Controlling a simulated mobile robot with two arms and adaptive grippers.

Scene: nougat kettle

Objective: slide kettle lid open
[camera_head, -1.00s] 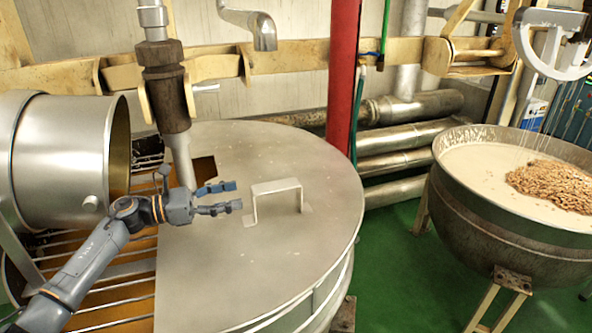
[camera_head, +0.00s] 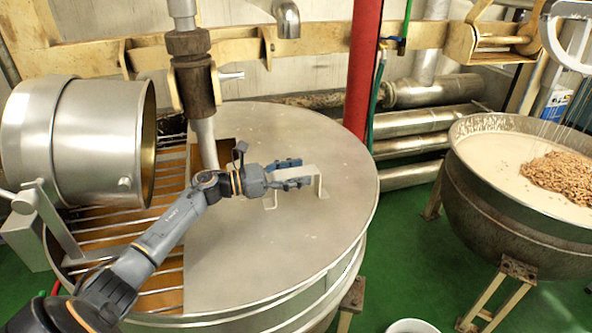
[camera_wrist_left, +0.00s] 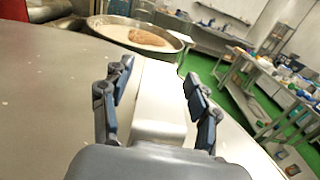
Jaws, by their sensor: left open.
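The kettle lid (camera_head: 250,255) is a flat grey metal plate over the right part of the round kettle (camera_head: 345,270). Its raised bracket handle (camera_head: 319,181) stands near the lid's middle. My left gripper (camera_head: 291,173) is open at the handle, with one finger on either side of its bar. In the left wrist view the pale handle (camera_wrist_left: 160,100) shows between my two spread fingers (camera_wrist_left: 155,100). I cannot tell whether the fingers touch it. The kettle's left part is uncovered and shows metal bars (camera_head: 100,230). My right gripper is out of view.
A vertical mixer shaft (camera_head: 190,90) stands at the lid's notch. A tilted steel drum (camera_head: 90,140) is at the left. A red post (camera_head: 362,70) and pipes stand behind. A bowl of nougat and nuts (camera_head: 470,205) stands at right, with green floor (camera_head: 410,240) between.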

